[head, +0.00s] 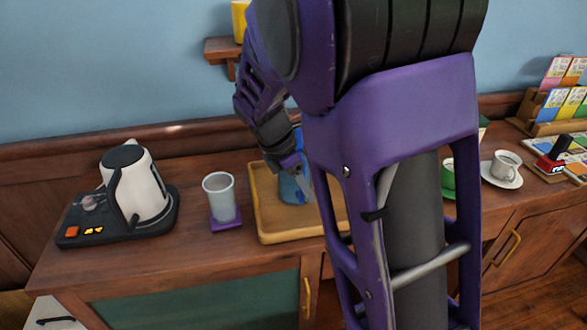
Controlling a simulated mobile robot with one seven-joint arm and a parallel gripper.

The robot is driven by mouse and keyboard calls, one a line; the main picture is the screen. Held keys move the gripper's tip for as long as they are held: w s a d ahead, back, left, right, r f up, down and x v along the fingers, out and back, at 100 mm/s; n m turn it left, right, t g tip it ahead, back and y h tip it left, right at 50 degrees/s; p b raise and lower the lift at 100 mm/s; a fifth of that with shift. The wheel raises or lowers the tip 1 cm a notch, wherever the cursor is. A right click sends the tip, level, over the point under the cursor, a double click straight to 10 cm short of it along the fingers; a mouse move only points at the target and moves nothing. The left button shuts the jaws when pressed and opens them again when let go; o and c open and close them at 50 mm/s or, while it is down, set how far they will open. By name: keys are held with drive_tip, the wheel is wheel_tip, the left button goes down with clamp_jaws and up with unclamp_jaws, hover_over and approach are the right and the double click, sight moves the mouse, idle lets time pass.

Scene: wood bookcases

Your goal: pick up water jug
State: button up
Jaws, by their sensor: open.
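A blue vessel (288,188), which looks like the water jug, stands in a wooden tray (283,234) on the cabinet top. My arm and gripper hide much of it, so its handle and full shape cannot be made out. My gripper (302,183) is open and right at the blue vessel, pointing down in front of its upper part. I cannot tell whether the fingers touch it or stand around it.
A white kettle (146,185) on a black base and a pale cup (219,198) on a purple coaster stand left of the tray. A green cup (448,178) and a white cup on a saucer (504,168) stand right. A wall shelf (222,48) is above.

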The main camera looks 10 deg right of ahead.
clamp_jaws()
drive_tip(key=shift+r, duration=0.1)
idle(1.3)
